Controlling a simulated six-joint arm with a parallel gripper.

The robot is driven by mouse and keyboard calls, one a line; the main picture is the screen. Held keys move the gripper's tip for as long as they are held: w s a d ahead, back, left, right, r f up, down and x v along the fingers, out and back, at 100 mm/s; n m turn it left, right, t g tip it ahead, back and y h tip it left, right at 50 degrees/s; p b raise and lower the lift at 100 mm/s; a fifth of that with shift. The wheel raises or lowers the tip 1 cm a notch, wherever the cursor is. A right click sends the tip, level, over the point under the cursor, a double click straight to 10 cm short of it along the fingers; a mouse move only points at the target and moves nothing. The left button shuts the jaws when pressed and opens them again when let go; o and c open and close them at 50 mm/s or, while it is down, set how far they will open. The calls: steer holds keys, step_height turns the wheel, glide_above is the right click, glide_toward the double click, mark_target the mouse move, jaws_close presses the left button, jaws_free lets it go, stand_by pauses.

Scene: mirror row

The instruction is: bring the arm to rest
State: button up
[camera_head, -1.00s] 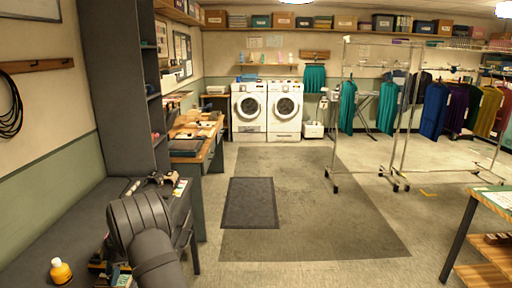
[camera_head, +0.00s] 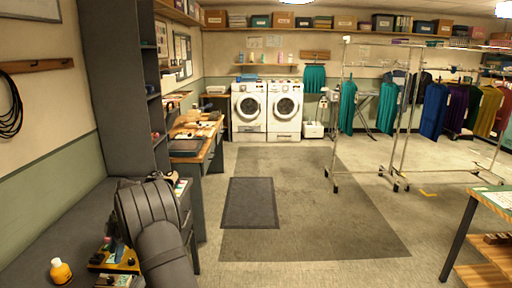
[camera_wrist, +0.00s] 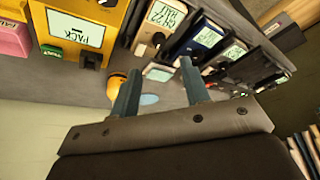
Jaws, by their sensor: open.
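My gripper (camera_wrist: 160,66) is open in the wrist view, with its two grey-blue fingers apart and nothing between them. In the head view my arm bends over the dark counter at the lower left. The arm hides most of the gripper there. The wrist view shows a yellow box labelled PACK (camera_wrist: 82,28), a white-labelled box (camera_wrist: 158,24) and a dark blue box (camera_wrist: 200,38) beyond the fingers. A rounded orange-yellow object (camera_wrist: 117,86) shows beside the left finger, partly hidden by it.
The dark counter (camera_head: 50,228) carries a yellow bottle (camera_head: 61,271) and a small yellow-and-dark box (camera_head: 114,260) near my arm. A tall grey shelf unit (camera_head: 118,95) rises behind. A wooden-topped desk (camera_head: 213,146) stands farther back. The floor mat area (camera_head: 320,215) is clear.

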glide_toward(110, 279)
steer(key=x, duration=0.7)
steer(key=shift+f, duration=0.3)
steer(key=shift+a+f+m, duration=0.1)
steer(key=shift+f+m, duration=0.05)
steer(key=shift+m, duration=0.15)
steer(key=m, duration=0.2)
steer(key=m+t, duration=0.1)
steer(key=shift+s+m+y, duration=0.2)
steer(key=shift+m+y, duration=0.2)
steer(key=m+t, duration=0.1)
steer(key=m, duration=0.1)
steer(key=m+t, duration=0.1)
steer(key=m, duration=0.1)
steer(key=shift+s+m, duration=0.2)
steer(key=shift+m, duration=0.2)
steer(key=m+t, duration=0.1)
steer(key=m, duration=0.2)
steer(key=shift+s+m+t, duration=0.15)
steer(key=shift+m+t, duration=0.15)
steer(key=shift+t, duration=0.1)
steer(key=shift+s+m+t+h, duration=0.15)
steer(key=shift+m+t+h, duration=0.35)
steer(key=shift+m, duration=1.6)
